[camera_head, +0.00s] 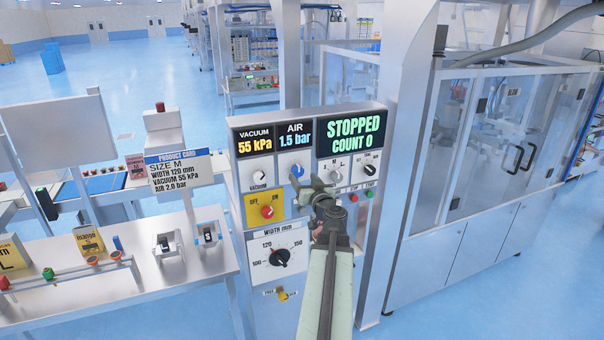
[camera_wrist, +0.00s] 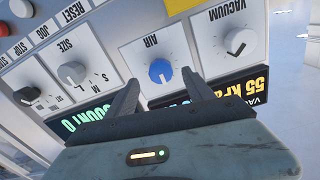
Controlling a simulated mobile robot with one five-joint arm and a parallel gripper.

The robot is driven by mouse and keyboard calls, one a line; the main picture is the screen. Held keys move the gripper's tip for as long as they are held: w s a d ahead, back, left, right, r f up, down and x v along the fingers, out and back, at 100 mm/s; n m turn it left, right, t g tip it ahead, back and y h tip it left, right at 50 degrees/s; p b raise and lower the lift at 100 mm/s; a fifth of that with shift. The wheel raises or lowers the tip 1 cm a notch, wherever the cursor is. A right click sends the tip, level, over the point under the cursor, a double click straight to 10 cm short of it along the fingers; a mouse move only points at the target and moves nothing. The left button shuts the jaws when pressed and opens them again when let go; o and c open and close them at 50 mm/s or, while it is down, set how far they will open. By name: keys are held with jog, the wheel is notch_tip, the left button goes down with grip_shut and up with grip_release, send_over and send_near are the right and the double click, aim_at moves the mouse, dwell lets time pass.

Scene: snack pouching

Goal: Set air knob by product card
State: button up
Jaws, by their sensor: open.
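The blue air knob (camera_head: 297,171) sits on the control panel under the AIR display (camera_head: 295,137), which reads 1.5 bar. The product card (camera_head: 182,172) at the left reads size M, width 120 mm, vacuum 55 kPa, air 2.0 bar. My gripper (camera_head: 314,184) is open in front of the panel, close to the air knob's lower right. In the wrist view, where the panel appears upside down, the air knob (camera_wrist: 161,70) shows between the two open fingertips (camera_wrist: 160,77), with gaps on both sides. I cannot tell how far the fingertips are from the panel face.
The white vacuum knob (camera_head: 260,177) is left of the air knob, and the size knob (camera_head: 336,175) is right. A red switch on a yellow plate (camera_head: 267,211) and the width dial (camera_head: 279,258) are below. The status display (camera_head: 351,133) reads STOPPED, COUNT 0.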

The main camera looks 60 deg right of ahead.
aim_at(299, 173)
jog(key=x, duration=0.4)
jog(key=shift+w+d, duration=0.1)
jog(key=shift+w, duration=0.05)
jog(key=c, duration=1.2)
jog(key=shift+d, duration=0.5)
grip_shut()
jog(key=shift+a, duration=0.45)
jog(key=shift+a+m, duration=0.1)
jog(key=shift+m, duration=1)
jog(key=m, duration=0.5)
jog(key=shift+m, duration=0.4)
